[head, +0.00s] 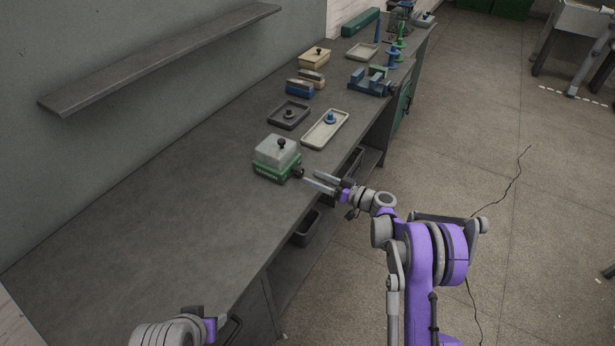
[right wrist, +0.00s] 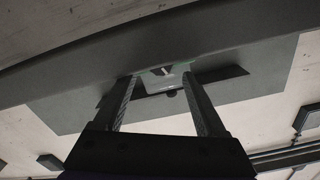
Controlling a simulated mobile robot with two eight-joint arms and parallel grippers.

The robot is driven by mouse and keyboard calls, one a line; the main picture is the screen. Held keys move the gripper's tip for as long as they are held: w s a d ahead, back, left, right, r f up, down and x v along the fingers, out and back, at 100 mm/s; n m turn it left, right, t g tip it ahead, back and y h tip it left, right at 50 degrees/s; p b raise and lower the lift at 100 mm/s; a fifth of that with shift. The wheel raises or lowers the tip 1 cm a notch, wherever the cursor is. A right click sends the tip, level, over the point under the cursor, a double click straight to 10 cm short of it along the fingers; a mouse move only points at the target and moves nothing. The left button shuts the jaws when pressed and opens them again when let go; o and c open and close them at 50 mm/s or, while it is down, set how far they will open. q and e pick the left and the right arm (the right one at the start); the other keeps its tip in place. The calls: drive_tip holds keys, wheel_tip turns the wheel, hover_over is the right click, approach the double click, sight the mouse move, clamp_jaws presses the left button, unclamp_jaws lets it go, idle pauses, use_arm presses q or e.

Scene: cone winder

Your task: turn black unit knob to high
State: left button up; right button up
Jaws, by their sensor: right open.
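A green unit (head: 271,170) with a clear, pale cover (head: 276,150) stands near the bench's front edge. A small black knob (head: 281,143) tops the cover, and a dark knob (head: 298,172) sticks out of the side facing my right gripper. My right gripper (head: 310,178) is open, its fingertips close to that side knob. I cannot tell whether they touch it. In the right wrist view, the unit (right wrist: 163,82) shows between the spread fingers; the knob's setting is unreadable. My left gripper (head: 228,328) is partly visible at the bottom, its jaws unclear.
The long grey bench (head: 180,200) is clear to the left of the unit. A dark tray (head: 289,114) and a pale tray (head: 325,128) with a blue piece stand behind it. A dark bin (head: 306,228) sits below the bench edge. A wall shelf (head: 160,55) hangs at left.

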use_arm(q)
drive_tip(key=shift+s+f+b, duration=0.25)
drive_tip(key=shift+f+b, duration=0.15)
drive_tip(key=shift+f, duration=0.3)
use_arm(e)
drive_tip(key=v, duration=0.7)
drive_tip(key=n+g+h+b, duration=0.2)
drive_tip(key=n+h, duration=0.2)
drive_tip(key=n, duration=0.2)
approach(302, 172)
drive_tip(key=shift+m, duration=0.3)
drive_tip(key=p+x, duration=0.1)
drive_tip(key=x, duration=0.8)
drive_tip(key=shift+w+a, duration=0.1)
drive_tip(key=shift+a, duration=0.05)
use_arm(q)
drive_tip(key=shift+s+f, duration=0.15)
drive_tip(key=shift+f, duration=0.45)
use_arm(e)
clamp_jaws()
